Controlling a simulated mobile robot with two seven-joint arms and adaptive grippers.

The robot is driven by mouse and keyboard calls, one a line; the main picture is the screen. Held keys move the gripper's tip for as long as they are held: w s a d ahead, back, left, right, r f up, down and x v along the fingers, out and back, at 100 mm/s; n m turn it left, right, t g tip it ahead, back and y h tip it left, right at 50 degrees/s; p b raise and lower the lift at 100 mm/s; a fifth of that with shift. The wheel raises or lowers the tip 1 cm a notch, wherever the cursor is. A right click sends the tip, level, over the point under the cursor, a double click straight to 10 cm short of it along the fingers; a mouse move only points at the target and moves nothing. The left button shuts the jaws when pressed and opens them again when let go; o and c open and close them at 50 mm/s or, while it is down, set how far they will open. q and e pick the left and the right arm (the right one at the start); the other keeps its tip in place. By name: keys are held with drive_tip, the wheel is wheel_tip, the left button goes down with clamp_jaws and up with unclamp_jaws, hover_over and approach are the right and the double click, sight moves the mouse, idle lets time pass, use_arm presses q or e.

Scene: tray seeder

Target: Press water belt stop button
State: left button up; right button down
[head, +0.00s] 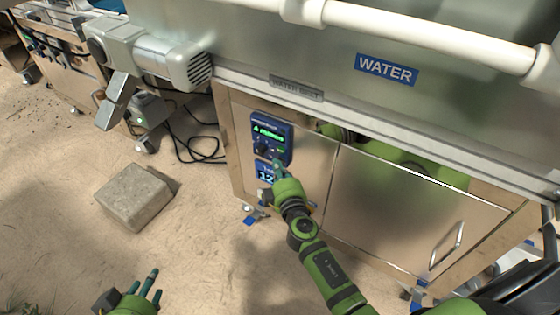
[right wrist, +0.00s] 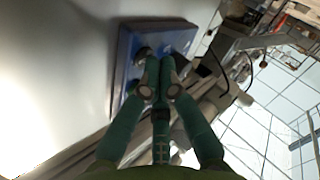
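The blue control box (head: 286,130) is on the steel cabinet front below the water belt nameplate (head: 297,88). It has a lit green display (head: 268,133) and a dark knob (head: 262,149). My right gripper (head: 278,167) is at the lower edge of this box, its fingertips overlapping it. In the right wrist view its fingers are drawn together with nothing between them, pointing at the blue box (right wrist: 124,62). I cannot tell whether they touch it. The stop button cannot be made out; the fingers cover part of the box. My left gripper (head: 148,284) is low at left, fingers spread, empty.
A stone block (head: 135,196) lies on the sandy floor to the left. A grey motor (head: 150,55) juts out at upper left, with black cables (head: 200,152) below. A cabinet door with a handle (head: 446,243) is at right.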

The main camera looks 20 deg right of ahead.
drive_tip(key=shift+s+a, duration=0.5)
drive_tip(key=shift+a, duration=0.1)
drive_tip(key=s+a, duration=0.1)
drive_tip(key=a, duration=0.1)
drive_tip(key=s+a+b, duration=0.1)
drive_tip(key=s+a, duration=0.1)
idle(0.6)
drive_tip(key=shift+d, duration=0.1)
idle(0.3)
